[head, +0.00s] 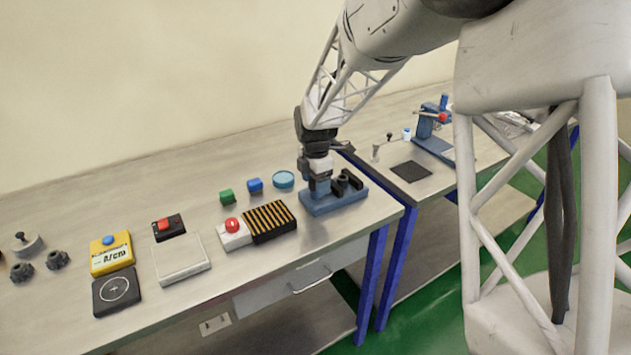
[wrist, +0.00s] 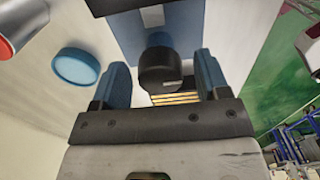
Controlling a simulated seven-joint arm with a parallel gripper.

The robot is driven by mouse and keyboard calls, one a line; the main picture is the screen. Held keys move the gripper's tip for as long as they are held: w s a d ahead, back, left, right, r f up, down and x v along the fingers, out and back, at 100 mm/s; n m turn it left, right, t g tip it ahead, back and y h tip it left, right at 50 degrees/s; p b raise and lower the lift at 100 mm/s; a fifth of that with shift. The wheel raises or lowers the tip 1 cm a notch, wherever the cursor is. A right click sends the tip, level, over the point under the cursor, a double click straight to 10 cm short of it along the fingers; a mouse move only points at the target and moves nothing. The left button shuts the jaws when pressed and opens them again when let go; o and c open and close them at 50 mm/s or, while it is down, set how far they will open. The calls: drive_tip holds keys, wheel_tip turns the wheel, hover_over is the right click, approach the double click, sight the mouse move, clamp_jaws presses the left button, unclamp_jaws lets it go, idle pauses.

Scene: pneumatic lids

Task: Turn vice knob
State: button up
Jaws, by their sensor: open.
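The blue vice (head: 335,203) with black jaws (head: 347,182) stands near the right end of the workbench. My gripper (head: 319,186) points down at the vice's left part and hides some of it. In the wrist view the black round knob (wrist: 158,72) lies between the two blue fingers of my gripper (wrist: 160,80). The fingers are open, with a visible gap on each side of the knob. The blue vice body (wrist: 195,30) shows behind the knob. In the head view the knob is hidden behind the gripper.
A black and yellow striped block (head: 270,221) and a red button box (head: 233,234) sit left of the vice. A second bench (head: 430,182) adjoins at right.

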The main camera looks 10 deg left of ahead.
drive_tip(key=shift+c, duration=0.2)
drive_tip(key=c, duration=0.9)
